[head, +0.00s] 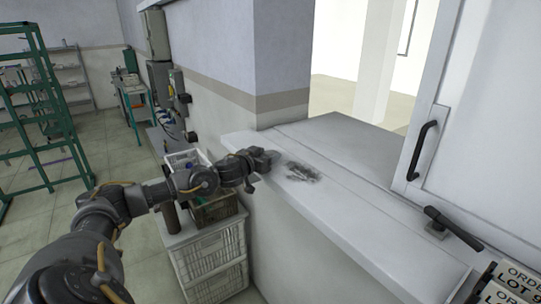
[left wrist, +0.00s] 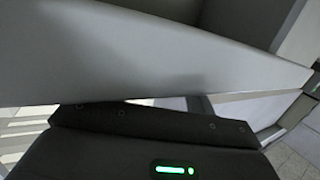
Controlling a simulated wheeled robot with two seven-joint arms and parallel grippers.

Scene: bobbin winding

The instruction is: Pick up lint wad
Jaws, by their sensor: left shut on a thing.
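My left gripper (head: 262,160) is at the left end of the white ledge (head: 340,208), low over its edge. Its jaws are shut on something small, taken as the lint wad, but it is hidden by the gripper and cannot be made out. A dark grey fuzzy patch (head: 302,172) lies on the ledge just right of the gripper, apart from it. In the left wrist view, a pale flat surface (left wrist: 150,55) fills the upper part, close to the dark gripper body (left wrist: 150,140); the fingertips are hidden there. My right gripper is not in view.
White crates (head: 212,262) stand below the arm, with a brown basket (head: 218,207) on top. A wall corner (head: 255,60) rises behind the ledge. A white door with a black handle (head: 421,150) and a dark lever (head: 452,228) are at the right. Green shelving (head: 40,120) stands far left.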

